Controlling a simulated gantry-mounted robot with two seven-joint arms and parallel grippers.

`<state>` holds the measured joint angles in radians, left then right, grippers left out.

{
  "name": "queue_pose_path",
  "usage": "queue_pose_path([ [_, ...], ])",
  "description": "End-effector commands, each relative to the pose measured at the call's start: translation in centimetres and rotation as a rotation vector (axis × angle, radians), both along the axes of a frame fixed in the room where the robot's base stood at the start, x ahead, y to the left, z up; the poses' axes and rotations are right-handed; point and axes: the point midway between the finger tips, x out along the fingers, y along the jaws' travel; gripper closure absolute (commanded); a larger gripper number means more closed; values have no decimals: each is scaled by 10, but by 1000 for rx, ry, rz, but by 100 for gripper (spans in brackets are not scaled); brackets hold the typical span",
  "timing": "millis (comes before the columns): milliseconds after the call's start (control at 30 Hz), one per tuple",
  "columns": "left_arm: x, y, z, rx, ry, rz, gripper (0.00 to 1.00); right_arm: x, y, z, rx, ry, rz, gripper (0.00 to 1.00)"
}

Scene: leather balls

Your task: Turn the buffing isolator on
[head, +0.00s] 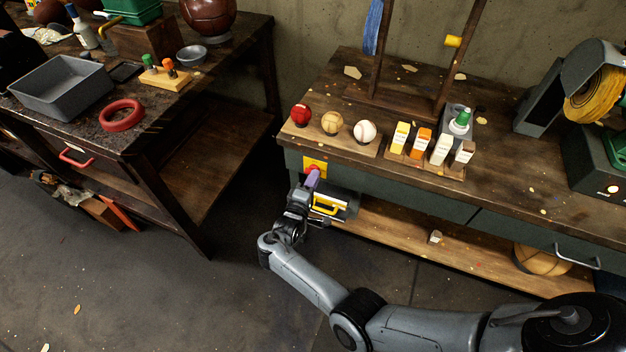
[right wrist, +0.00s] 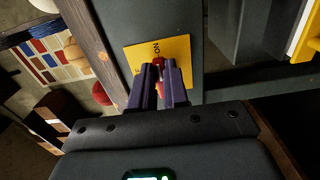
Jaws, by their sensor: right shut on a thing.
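The isolator is a yellow plate (head: 314,163) on the green front of the right-hand bench, near its left end. In the right wrist view the yellow plate (right wrist: 180,52) bears dark lettering that reads "ON" turned on its side, and a red handle (right wrist: 159,84) stands out from it. My right gripper (head: 313,177) is at the plate, its purple fingers (right wrist: 160,82) shut on the red handle and hiding much of it. The buffing machine, with a yellow wheel (head: 595,95), stands at the bench's right end. My left gripper is not in view.
Small balls, including a white one (head: 365,131), and several small bottles stand on the bench above. A left table holds a grey tray (head: 62,88). The floor between is mostly clear.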

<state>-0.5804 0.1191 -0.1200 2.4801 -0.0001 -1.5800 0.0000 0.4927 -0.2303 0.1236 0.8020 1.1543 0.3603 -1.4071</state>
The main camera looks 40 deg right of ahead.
Motion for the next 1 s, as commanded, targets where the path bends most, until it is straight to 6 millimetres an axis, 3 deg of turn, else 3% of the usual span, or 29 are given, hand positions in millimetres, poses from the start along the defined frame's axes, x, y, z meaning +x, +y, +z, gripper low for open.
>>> queue_pose_path([
  [300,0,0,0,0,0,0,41,-1,-1,-1,4,0,-1,100],
  [333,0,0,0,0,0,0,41,-1,-1,-1,4,0,-1,82],
  [500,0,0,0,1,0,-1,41,0,-1,-1,2,0,-1,60],
  [1000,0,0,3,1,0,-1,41,-3,3,0,2,1,-2,60],
])
